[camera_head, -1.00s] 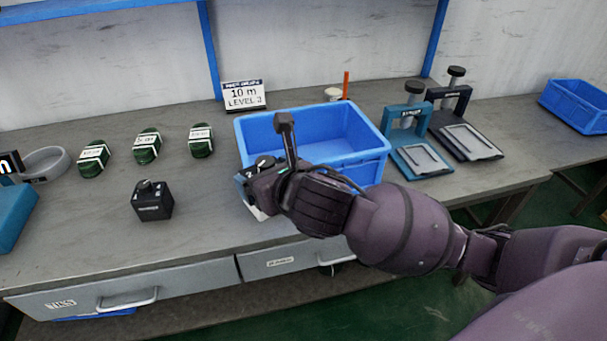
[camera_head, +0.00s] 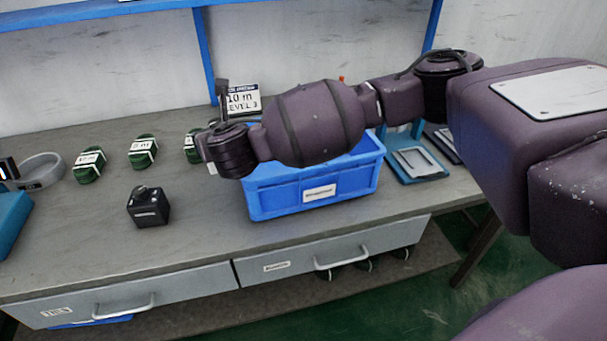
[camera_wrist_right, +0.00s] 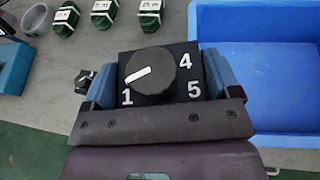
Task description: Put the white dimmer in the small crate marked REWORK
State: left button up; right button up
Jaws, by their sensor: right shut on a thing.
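My right gripper (camera_wrist_right: 160,80) is shut on a dimmer (camera_wrist_right: 152,72), whose face shows a black panel, a round black knob and the white numbers 1, 4 and 5. In the head view, my wrist hides most of it and only a small white patch (camera_head: 212,168) shows below. The gripper is above the bench, at the left of a blue crate (camera_head: 260,200). The crate also shows in the wrist view (camera_wrist_right: 285,142), with a bare blue floor. Its front label is too small to read. My left gripper is not in view.
A black dimmer (camera_head: 148,207) stands on the bench, left of the crate. Several green bundles with white labels (camera_head: 143,152) lie behind it. A sign (camera_head: 243,98) stands at the back. A teal press (camera_head: 418,163) stands right of the crate. The bench front is clear.

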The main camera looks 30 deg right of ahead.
jog(key=w+d+r+m+g+h, duration=0.15)
jog(key=d+m+h, duration=0.25)
jog(key=d, duration=0.4)
jog(key=w+d+r+m+g+h, duration=0.1)
jog(key=w+d+m+g+h, duration=0.2)
jog(key=d, duration=0.5)
jog(key=s+d+r+m+g+h, duration=0.1)
jog(key=s+d+m+g+h, duration=0.2)
jog(key=d+m+g, duration=0.35)
jog(key=s+d+r+m+g+h, duration=0.2)
jog(key=s+d+m+g+h, duration=0.1)
jog(key=d+m+g, duration=0.3)
jog(key=shift+t, duration=0.4)
jog(key=f+b, duration=0.1)
jog(key=f, duration=0.5)
jog(key=f+b, duration=0.2)
jog(key=f, duration=0.5)
jog(key=f+b, duration=0.2)
jog(key=f, duration=0.5)
jog(key=shift+s+d+f, duration=0.15)
jog(key=shift+d, duration=0.25)
jog(key=shift+f+y+b, duration=0.1)
jog(key=shift+y+b, duration=0.2)
jog(key=o, duration=0.8)
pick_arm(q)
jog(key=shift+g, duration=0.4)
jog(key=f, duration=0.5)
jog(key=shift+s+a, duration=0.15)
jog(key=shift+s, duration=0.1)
